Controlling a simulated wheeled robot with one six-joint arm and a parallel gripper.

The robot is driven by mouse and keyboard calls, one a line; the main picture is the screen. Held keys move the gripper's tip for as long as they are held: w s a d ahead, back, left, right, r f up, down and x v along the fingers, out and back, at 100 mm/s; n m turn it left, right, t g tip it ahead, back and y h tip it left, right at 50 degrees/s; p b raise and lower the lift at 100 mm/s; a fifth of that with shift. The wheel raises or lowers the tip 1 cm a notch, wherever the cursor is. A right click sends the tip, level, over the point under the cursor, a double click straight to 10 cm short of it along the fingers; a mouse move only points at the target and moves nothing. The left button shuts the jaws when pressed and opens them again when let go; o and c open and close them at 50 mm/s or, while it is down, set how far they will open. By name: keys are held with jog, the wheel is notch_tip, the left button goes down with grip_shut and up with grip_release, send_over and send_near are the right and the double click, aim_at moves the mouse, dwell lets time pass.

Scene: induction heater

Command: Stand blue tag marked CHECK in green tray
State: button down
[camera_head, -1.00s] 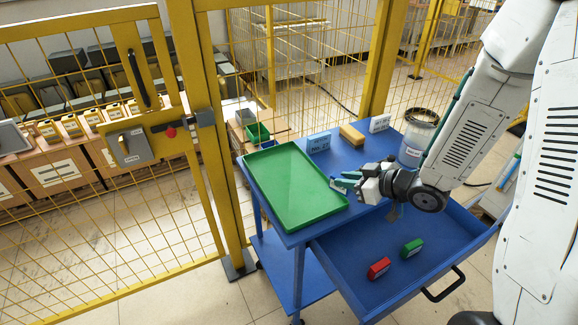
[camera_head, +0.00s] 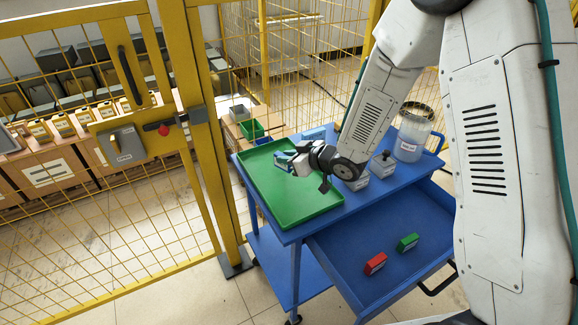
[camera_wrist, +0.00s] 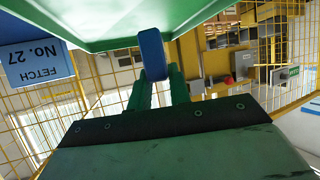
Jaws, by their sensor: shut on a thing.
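The green tray (camera_head: 298,208) lies on the blue cart's top. My gripper (camera_head: 284,160) is above its far part, with the jaws shut on a blue tag. In the wrist view, the blue tag (camera_wrist: 152,53) shows edge-on at the tips of the green fingers (camera_wrist: 155,92), and no marking on it is readable. The tray (camera_wrist: 110,22) fills the top of that view, close to the tag; I cannot tell whether they touch. In the head view the tag is small and mostly merges with the fingertips.
A blue block marked FETCH No. 27 (camera_wrist: 35,62) shows in the wrist view. White blocks (camera_head: 382,165) and a clear labelled jar (camera_head: 412,132) stand right of the tray. The open drawer (camera_head: 350,262) holds a red piece (camera_head: 375,263) and a green piece (camera_head: 408,242). A yellow fence (camera_head: 205,130) stands at left.

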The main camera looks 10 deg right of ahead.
aim_at(285, 168)
jog(key=shift+s+d+f, duration=0.1)
jog(key=shift+f, duration=1.55)
jog(key=shift+f, duration=0.15)
jog(key=c, duration=1.3)
grip_release()
